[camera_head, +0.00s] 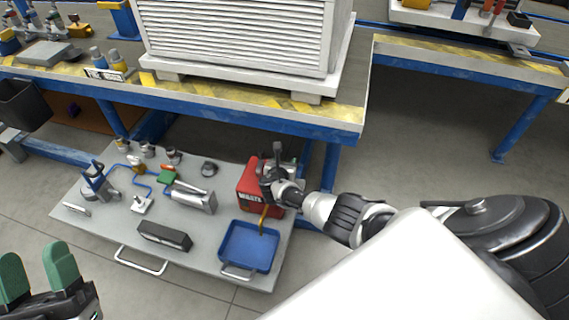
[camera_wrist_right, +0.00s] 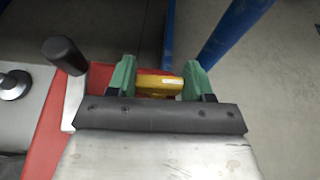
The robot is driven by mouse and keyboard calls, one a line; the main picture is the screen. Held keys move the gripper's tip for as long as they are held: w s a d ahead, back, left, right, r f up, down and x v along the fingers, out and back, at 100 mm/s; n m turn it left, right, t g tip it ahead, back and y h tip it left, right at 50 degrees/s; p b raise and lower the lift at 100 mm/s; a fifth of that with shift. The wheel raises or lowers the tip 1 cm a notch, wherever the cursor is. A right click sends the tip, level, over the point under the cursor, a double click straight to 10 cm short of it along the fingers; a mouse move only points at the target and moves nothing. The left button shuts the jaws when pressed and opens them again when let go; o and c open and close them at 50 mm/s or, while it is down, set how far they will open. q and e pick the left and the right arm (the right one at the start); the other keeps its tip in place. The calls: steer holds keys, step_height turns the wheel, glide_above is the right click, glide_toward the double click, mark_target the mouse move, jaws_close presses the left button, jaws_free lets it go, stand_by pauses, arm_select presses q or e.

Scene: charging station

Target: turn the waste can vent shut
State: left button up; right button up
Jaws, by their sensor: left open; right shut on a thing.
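The red waste can (camera_head: 247,198), with a white label, stands at the right of the low grey tray. Its red body also shows in the right wrist view (camera_wrist_right: 42,140). My right gripper (camera_head: 272,170) is over the can top. In the right wrist view its green fingertips (camera_wrist_right: 160,82) are shut on a small yellow part, seemingly the vent (camera_wrist_right: 158,84). The gripper hides much of the can top. A yellow spout-like piece (camera_head: 263,216) hangs over the can's front. My left gripper (camera_head: 37,270) is open and empty at the lower left, away from the can.
A blue tray (camera_head: 233,255) sits in front of the can. Several fittings and a dark box (camera_head: 165,236) lie on the grey tray (camera_head: 100,225). A blue-framed workbench (camera_head: 230,112) stands close behind, its blue leg (camera_head: 331,165) beside the can. A black-knobbed lever (camera_wrist_right: 64,55) is left of my right fingers.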

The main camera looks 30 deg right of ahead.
arm_select(q)
steer(key=shift+s+r+t+h, duration=0.3)
steer(key=shift+s+t+h, duration=0.05)
steer(key=shift+t+h, duration=0.05)
arm_select(e)
steer(key=shift+m+g+h, duration=0.3)
steer(key=shift+m+h, duration=0.1)
steer(key=o, duration=0.9)
steer(key=shift+o, duration=0.2)
arm_select(q)
steer(key=shift+w, duration=0.1)
